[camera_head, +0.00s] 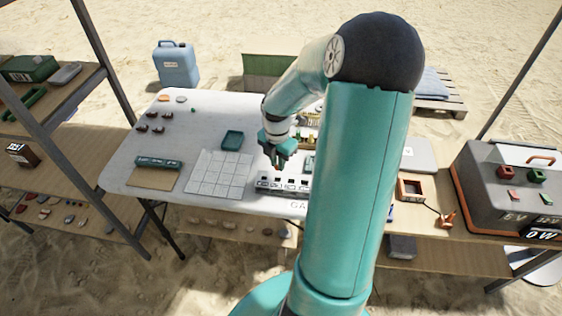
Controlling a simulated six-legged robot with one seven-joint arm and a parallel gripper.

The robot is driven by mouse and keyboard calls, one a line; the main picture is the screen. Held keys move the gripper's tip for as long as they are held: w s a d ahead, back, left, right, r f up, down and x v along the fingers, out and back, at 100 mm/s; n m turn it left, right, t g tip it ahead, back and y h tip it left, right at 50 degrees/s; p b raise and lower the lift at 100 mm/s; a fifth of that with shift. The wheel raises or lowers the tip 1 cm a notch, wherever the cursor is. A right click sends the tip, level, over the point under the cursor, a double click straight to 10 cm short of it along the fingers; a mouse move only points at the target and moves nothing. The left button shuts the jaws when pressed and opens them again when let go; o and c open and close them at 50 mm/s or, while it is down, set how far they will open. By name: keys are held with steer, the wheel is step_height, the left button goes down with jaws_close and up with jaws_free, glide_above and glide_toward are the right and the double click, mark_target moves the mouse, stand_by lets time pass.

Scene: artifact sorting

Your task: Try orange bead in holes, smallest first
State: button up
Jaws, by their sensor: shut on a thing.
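My gripper (275,163) points down over the table, close above the back left part of a pale block with a row of dark holes (285,184). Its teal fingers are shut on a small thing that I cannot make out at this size. I cannot see the orange bead for certain. Whether the held thing touches a hole is not clear. The lettering in front of the block starts with "GA", and my arm covers the rest and the block's right end.
The white table (130,180) also bears a gridded white sheet (218,174), a green tray (232,140), a green roll-like case (158,162) and several small dark pieces (157,128). Shelves stand left. A grey machine (510,190) stands right. My arm hides the table's middle right.

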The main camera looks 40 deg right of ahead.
mark_target(277, 166)
steer(key=shift+s+a, duration=0.1)
steer(key=shift+s, duration=0.1)
steer(key=shift+w+f, duration=0.25)
steer(key=shift+f, duration=0.4)
steer(key=shift+s+f, duration=0.15)
steer(key=shift+f, duration=1.35)
steer(key=shift+f, duration=0.15)
steer(key=o, duration=1.2)
steer(key=shift+o, duration=0.2)
steer(key=shift+r, duration=3.05)
